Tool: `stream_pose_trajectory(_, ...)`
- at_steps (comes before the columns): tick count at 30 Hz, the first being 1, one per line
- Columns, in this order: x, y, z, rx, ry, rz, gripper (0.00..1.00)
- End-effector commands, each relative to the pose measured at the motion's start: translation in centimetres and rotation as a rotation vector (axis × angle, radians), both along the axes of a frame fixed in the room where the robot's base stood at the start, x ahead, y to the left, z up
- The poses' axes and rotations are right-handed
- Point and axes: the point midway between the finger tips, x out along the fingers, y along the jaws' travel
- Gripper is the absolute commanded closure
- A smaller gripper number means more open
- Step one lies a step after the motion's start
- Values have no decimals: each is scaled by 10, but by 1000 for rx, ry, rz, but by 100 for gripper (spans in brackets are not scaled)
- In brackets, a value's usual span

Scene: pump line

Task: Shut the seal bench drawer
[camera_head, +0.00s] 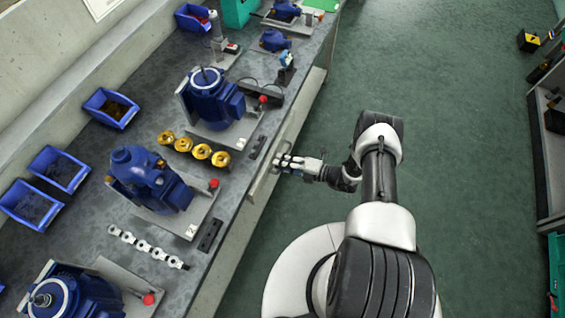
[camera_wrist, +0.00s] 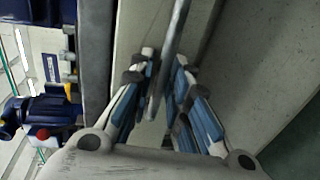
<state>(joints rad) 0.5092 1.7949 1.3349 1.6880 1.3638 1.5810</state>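The seal bench drawer (camera_head: 262,181) shows as a pale front on the aisle side of the long bench. In the head view it seems to stand a little out from the bench edge; how far is hard to tell. My gripper (camera_head: 284,163) is at this front, reaching in from the right. In the wrist view a grey handle bar (camera_wrist: 173,35) runs between the two fingers of my gripper (camera_wrist: 165,58), close to both. Whether the fingers press on the bar is not clear. The drawer's inside is not visible.
The grey bench (camera_head: 140,95) carries several blue pumps, including one pump (camera_head: 212,100) near the gripper, yellow rings (camera_head: 200,151) and blue bins (camera_head: 110,107). Green floor (camera_head: 455,150) is clear right of my arm. Shelving (camera_head: 548,150) stands at the far right.

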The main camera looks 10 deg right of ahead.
Motion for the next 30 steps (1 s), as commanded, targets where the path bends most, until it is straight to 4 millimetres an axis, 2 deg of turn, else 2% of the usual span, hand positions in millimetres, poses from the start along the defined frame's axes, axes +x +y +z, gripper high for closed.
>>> stream_pose_trajectory(8, 1, 1, 0, 0, 0, 0, 83)
stream_pose_trajectory(16, 1, 1, 0, 0, 0, 0, 100)
stream_pose_trajectory(30, 1, 1, 0, 0, 0, 0, 100)
